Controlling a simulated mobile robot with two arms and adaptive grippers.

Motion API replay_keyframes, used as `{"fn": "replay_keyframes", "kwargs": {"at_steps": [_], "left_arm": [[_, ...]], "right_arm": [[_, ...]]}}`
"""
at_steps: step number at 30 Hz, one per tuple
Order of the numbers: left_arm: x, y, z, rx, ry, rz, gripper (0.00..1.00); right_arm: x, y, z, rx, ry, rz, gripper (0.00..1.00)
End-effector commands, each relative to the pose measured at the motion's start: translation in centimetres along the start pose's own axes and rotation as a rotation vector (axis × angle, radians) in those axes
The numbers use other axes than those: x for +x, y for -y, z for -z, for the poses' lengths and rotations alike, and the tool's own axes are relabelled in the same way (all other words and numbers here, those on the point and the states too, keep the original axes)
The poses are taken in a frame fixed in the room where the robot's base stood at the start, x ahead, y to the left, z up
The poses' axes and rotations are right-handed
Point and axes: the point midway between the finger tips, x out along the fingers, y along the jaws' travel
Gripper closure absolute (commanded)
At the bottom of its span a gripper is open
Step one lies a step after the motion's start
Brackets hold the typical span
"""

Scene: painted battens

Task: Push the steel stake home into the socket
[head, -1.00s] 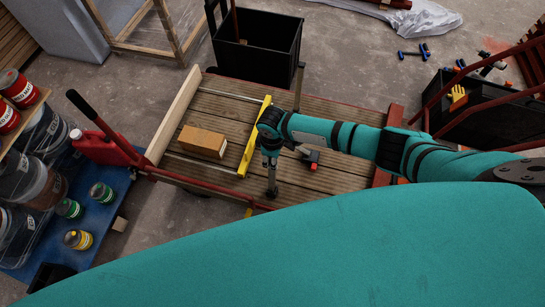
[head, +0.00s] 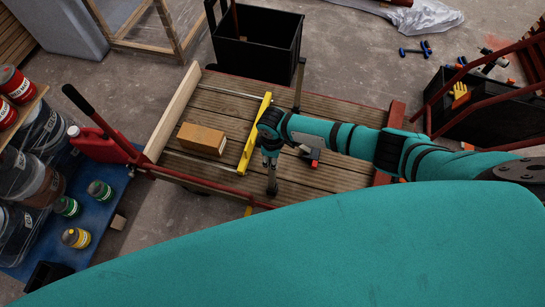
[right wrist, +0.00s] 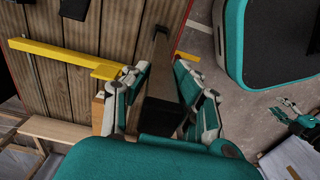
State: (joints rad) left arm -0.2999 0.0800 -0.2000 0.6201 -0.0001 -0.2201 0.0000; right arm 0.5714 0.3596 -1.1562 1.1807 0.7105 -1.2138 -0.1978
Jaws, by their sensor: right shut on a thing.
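The steel stake (right wrist: 159,75) is a dark upright bar between the fingers of my right gripper (right wrist: 158,92) in the right wrist view. That gripper is shut on it. In the head view, my right gripper (head: 271,170) points down near the front edge of the wooden cart deck (head: 225,105), and the stake's end is hard to make out below it. The socket is hidden, and I cannot tell how deep the stake sits. Teal and black parts at the right of the wrist view look like my left gripper (right wrist: 298,118); its jaws are unclear.
A yellow bar (head: 255,133) and a brown block (head: 201,139) lie on the deck left of my right gripper. A grey and red tool (head: 311,156) lies to its right. A black bin (head: 257,50) stands behind; paint cans and a red canister (head: 98,145) stand left.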

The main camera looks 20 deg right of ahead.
Motion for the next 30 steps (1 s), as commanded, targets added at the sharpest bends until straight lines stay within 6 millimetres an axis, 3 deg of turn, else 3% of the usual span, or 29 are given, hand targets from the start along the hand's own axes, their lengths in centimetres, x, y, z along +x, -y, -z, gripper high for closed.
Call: {"fn": "replay_keyframes", "kwargs": {"at_steps": [19, 20, 21, 25, 30], "left_arm": [[1.2, 0.0, -0.1, 0.000, 0.000, 0.000, 0.60], [1.1, 0.0, -0.1, 0.000, 0.000, 0.000, 0.60], [1.1, 0.0, -0.1, 0.000, 0.000, 0.000, 0.60], [1.1, 0.0, -0.1, 0.000, 0.000, 0.000, 0.60], [1.1, 0.0, -0.1, 0.000, 0.000, 0.000, 0.60]], "right_arm": [[1.6, 0.0, 0.0, 0.001, -0.001, -0.001, 1.00], [1.5, 0.0, 0.1, 0.001, -0.001, -0.001, 0.72], [1.5, 0.0, 0.0, 0.001, -0.001, -0.001, 0.67], [1.5, 0.0, 0.0, 0.001, -0.001, -0.001, 0.50], [1.5, 0.0, 0.0, 0.001, 0.000, 0.000, 0.49]]}}
